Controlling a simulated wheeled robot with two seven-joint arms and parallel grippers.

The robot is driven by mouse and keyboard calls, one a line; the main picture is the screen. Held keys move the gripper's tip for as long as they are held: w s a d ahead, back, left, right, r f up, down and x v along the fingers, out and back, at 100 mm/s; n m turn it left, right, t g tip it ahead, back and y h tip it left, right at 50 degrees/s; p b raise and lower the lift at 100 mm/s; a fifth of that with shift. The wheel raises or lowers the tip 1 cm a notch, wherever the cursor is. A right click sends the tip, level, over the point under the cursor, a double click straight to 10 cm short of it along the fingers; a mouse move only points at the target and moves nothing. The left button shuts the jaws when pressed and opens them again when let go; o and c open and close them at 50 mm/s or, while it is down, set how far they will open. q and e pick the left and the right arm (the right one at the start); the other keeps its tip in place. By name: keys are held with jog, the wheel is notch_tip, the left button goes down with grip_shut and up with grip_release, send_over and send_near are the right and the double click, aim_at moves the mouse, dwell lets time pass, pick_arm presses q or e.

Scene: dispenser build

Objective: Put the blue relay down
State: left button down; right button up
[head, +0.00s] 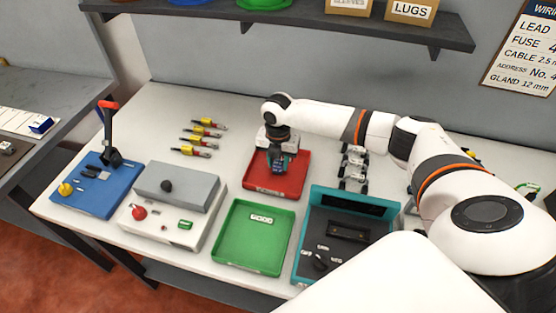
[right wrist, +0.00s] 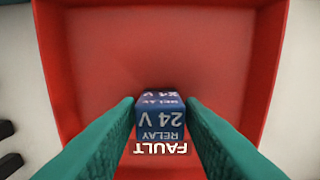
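The blue relay (right wrist: 160,118), marked "RELAY 24 V", is between the two green fingers of my right gripper (right wrist: 160,108) in the right wrist view, with both fingers against its sides. In the head view the right gripper (head: 278,167) points down over the red tray (head: 290,186), and the relay shows dark blue at its fingertips. The red tray is otherwise bare where I can see it, and a "FAULT" label (right wrist: 160,149) is on its near wall. I cannot tell whether the relay touches the tray floor. My left gripper is not in view.
A green tray (head: 240,265) stands in front of the red one, with a teal case (head: 312,240) to its right. A grey control box (head: 170,215) and a blue board (head: 85,205) with an upright red-topped lever are left. Yellow-red connectors (head: 200,138) lie behind. A shelf (head: 300,22) hangs above.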

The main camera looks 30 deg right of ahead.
aim_at(278, 162)
jog(key=shift+o, duration=1.1)
jog(key=shift+r, duration=0.6)
notch_tip(278, 162, up, 11)
jog(key=b, duration=0.2)
jog(key=shift+b, duration=0.35)
jog(key=shift+r, duration=0.1)
